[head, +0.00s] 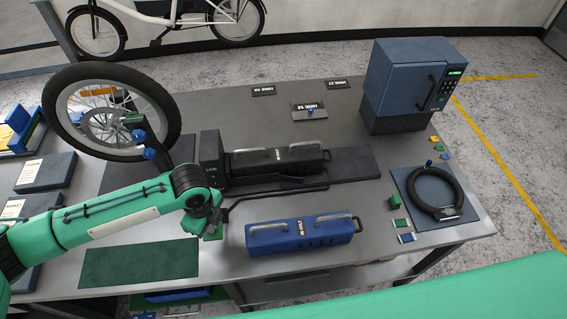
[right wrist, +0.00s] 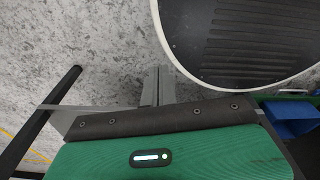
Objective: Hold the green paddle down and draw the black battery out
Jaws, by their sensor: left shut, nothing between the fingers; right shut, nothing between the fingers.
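The black battery (head: 285,160) lies in a dark dock (head: 211,160) on the grey bench, its handle at the right end. A small green piece (head: 213,233), which looks like the green paddle, shows at the near end of a thin black bar in front of the dock. My left gripper (head: 212,219) is shut and empty, pointing down just above or on this green piece; I cannot tell whether they touch. The wrist partly hides it. My right gripper (right wrist: 157,87) is shut and empty over the floor, away from the battery.
A blue battery (head: 305,234) lies near the bench's front. A wheel (head: 62,116) stands at the left. A blue-grey cabinet (head: 405,75) stands at the back right, and a black ring lock (head: 458,205) lies on a pad. The dark strip right of the black battery is clear.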

